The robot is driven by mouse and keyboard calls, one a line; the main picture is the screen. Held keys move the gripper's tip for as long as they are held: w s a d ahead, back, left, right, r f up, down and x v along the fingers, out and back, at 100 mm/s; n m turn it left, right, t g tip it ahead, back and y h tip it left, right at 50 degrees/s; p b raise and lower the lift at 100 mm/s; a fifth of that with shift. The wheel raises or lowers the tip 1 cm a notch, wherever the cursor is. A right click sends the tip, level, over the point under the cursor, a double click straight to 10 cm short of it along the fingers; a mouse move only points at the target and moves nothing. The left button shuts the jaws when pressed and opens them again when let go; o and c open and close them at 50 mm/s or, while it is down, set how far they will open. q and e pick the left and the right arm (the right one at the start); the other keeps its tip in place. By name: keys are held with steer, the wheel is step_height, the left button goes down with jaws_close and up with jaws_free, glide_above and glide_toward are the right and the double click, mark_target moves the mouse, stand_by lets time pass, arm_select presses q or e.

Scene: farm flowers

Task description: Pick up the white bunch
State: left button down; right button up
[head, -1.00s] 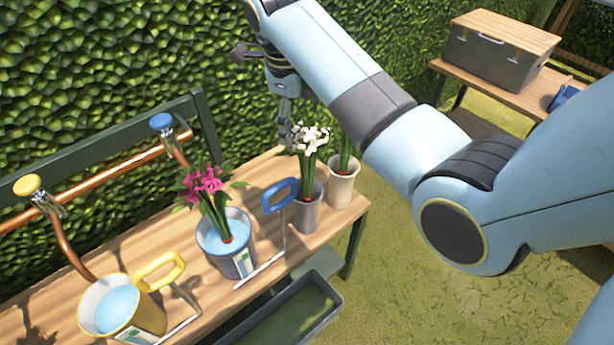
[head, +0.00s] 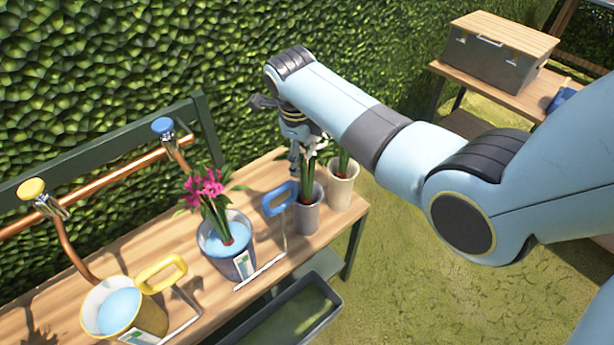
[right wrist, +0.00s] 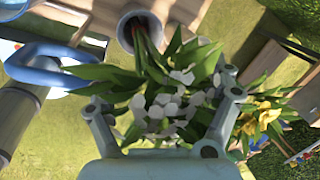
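The white bunch (head: 307,174) stands in a grey pot (head: 306,214) on the wooden bench, its blossoms mostly hidden behind my right gripper in the head view. My right gripper (head: 294,165) is low over the blossoms. In the right wrist view, the white blossoms (right wrist: 172,103) lie between the two spread fingers of the right gripper (right wrist: 165,105), with green leaves around them. The stems run down into the pot (right wrist: 128,38). The fingers look open, one on each side of the bunch. My left gripper is not in view.
A cream pot (head: 341,190) with green stems stands close to the right. A blue handle (head: 277,199) is close on the left, beside a blue-and-grey bucket (head: 240,262) with pink flowers (head: 204,186). Yellow flowers (right wrist: 262,115) show in the wrist view. The hedge (head: 100,90) is behind.

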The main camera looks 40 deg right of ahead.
steer(key=c, duration=1.6)
steer(key=shift+r, duration=0.15)
steer(key=shift+c, duration=0.2)
steer(key=w+d+v, duration=0.1)
steer(key=v, duration=0.7)
steer(key=w+d+r+v, duration=0.1)
steer(key=d+v, duration=0.1)
steer(key=v, duration=0.7)
steer(key=shift+d+b, duration=0.25)
steer(key=shift+b, duration=0.15)
steer(key=shift+w+r, duration=0.1)
steer(key=shift+r, duration=0.05)
